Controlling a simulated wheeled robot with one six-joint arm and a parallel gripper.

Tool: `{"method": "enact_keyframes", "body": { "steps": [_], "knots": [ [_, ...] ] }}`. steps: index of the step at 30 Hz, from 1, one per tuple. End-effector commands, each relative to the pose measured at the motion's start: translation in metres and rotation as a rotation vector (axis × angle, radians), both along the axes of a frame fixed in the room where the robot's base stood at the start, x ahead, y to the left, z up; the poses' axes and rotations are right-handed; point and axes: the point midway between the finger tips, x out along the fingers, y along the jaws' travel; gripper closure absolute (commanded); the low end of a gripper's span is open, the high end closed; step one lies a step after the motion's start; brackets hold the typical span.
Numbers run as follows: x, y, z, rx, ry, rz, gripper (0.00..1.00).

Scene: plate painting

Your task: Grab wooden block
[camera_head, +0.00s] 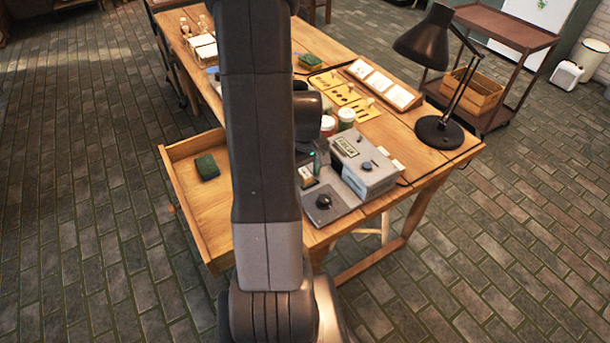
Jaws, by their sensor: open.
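My dark arm rises through the middle of the view and hides part of the table. My gripper (311,160) shows partly behind it, pointing down over the near end of the workbench, with its jaws open. A small tan block-like piece (306,175) sits just below it, beside the grey device; I cannot tell for sure that it is the wooden block. No grip on it shows. The gap between gripper and piece is unclear.
The wooden workbench (425,150) holds a grey device (365,165), jars (346,117), yellow stencils (345,95), a framed tray (385,85) and a black lamp (437,130). An open drawer (190,150) at left holds a green sponge (207,168). A cart (505,30) stands behind. Brick floor surrounds the bench.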

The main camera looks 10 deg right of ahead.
Motion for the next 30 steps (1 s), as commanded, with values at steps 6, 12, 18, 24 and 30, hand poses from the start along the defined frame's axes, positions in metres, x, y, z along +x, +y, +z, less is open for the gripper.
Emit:
{"method": "enact_keyframes", "body": {
  "steps": [6,12,18,24,30],
  "knots": [
    [0.000,0.000,0.000,0.000,0.000,0.000,0.55],
    [0.000,0.000,0.000,0.000,0.000,0.000,0.94],
    [0.000,0.000,0.000,0.000,0.000,0.000,1.00],
    [0.001,0.000,0.009,0.000,-0.002,0.000,1.00],
    [0.001,0.000,0.042,-0.001,-0.006,0.000,1.00]
  ]
}}
